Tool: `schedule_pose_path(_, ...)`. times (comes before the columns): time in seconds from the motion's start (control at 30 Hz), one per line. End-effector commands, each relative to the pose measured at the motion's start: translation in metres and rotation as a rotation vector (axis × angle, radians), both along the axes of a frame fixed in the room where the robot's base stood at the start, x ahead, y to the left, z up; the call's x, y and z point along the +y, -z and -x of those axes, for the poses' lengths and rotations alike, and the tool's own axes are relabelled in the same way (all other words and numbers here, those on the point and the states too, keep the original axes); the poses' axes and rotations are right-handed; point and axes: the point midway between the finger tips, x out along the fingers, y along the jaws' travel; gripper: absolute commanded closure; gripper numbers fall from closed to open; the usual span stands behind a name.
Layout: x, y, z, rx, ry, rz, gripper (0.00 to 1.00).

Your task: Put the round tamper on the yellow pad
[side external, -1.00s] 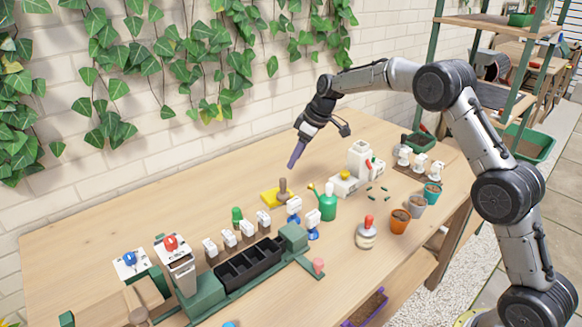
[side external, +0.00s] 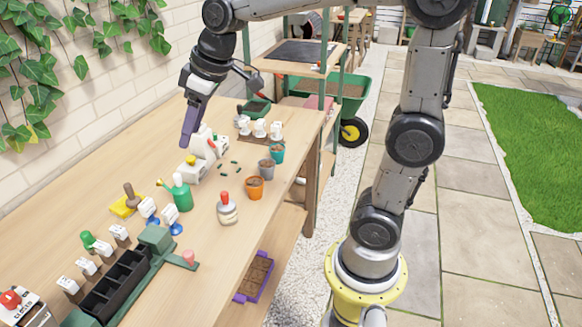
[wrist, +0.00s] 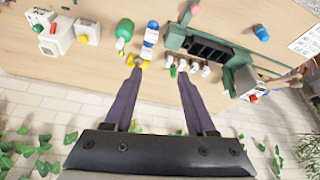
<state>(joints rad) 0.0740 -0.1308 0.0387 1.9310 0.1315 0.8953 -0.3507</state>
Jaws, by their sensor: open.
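The yellow pad (side external: 119,209) lies flat near the back of the bench, left of the green watering can. The round tamper (side external: 129,190), with an upright brown handle, stands at the pad. It appears to rest on it with nothing holding it. My gripper (side external: 188,138), with purple fingers, hangs above the bench, up and right of the tamper and apart from it. In the wrist view my gripper (wrist: 158,75) is open, with nothing between the fingers. A bit of yellow shows by the left fingertip there; I cannot tell whether it is the pad.
The green watering can (side external: 181,194) and blue-and-white figures (side external: 149,212) crowd the pad's right. A green rack with a black tray (side external: 115,287) lies in front. A red-topped cream jar (side external: 227,210) and an orange pot (side external: 254,187) stand right. Bare wood lies behind the pad.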

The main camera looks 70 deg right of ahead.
Motion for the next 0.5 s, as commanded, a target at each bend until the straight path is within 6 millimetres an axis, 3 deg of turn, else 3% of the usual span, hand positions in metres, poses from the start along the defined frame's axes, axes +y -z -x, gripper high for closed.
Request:
schedule_pose_path(0.03, 0.003, -0.003, 0.028, -0.012, 0.02, 0.001, 0.44)
schedule_pose_path(0.1, 0.005, -0.002, 0.061, -0.021, 0.053, -0.002, 0.44)
schedule_pose_path(0.3, 0.007, 0.018, 0.145, -0.048, 0.143, -0.013, 0.44)
schedule_pose_path(0.5, 0.005, 0.041, 0.19, -0.065, 0.199, -0.021, 0.44)
